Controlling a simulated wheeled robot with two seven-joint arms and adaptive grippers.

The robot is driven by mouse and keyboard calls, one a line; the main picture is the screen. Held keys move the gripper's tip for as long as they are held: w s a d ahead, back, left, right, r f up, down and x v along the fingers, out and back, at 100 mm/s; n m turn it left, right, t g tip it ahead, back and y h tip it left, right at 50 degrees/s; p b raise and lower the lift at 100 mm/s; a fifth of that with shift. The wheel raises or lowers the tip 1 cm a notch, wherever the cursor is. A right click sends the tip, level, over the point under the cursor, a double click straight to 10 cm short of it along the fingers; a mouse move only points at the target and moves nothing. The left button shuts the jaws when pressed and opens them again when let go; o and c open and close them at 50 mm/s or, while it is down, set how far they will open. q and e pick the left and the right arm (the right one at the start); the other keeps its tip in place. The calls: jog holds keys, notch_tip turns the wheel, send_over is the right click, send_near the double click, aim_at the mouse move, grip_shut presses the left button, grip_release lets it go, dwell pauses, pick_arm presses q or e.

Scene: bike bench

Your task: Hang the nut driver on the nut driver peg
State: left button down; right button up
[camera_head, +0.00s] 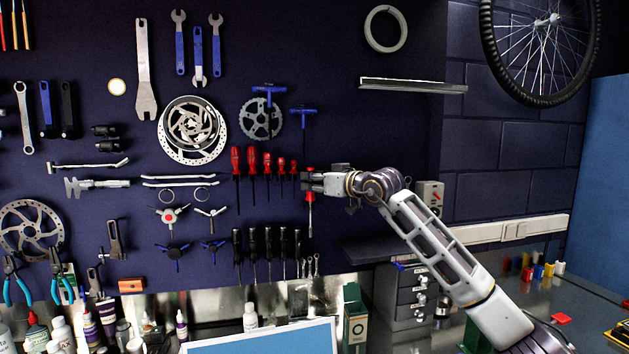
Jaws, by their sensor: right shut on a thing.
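My right gripper (305,183) is at the dark tool wall, at the right end of a row of red-handled drivers (252,160). It is shut on a red-handled tool, which I take to be the nut driver (310,197). The tool hangs upright, with red showing above and below the fingers and its shaft pointing down. The gripper covers the middle of the handle. I cannot make out the nut driver peg, or tell whether the tool touches it. My left gripper is not in view.
Black-handled drivers (267,243) hang just below, and blue T-handled tools (303,111) hang above. A small shelf (413,86) juts out at the upper right. Below are a grey drawer unit (411,295), a green box (355,318) and a screen (262,341).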

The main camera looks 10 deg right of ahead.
jog(key=shift+w+f, duration=0.3)
jog(key=shift+w, duration=0.2)
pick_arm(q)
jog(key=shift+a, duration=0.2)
pick_arm(e)
jog(key=shift+w+f, duration=0.1)
jog(key=shift+f, duration=0.1)
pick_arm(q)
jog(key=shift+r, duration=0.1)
pick_arm(e)
jog(key=o, duration=1.2)
jog(key=shift+c, duration=0.2)
jog(key=f+v, duration=0.1)
jog(key=v, duration=1.1)
jog(key=shift+r, duration=0.45)
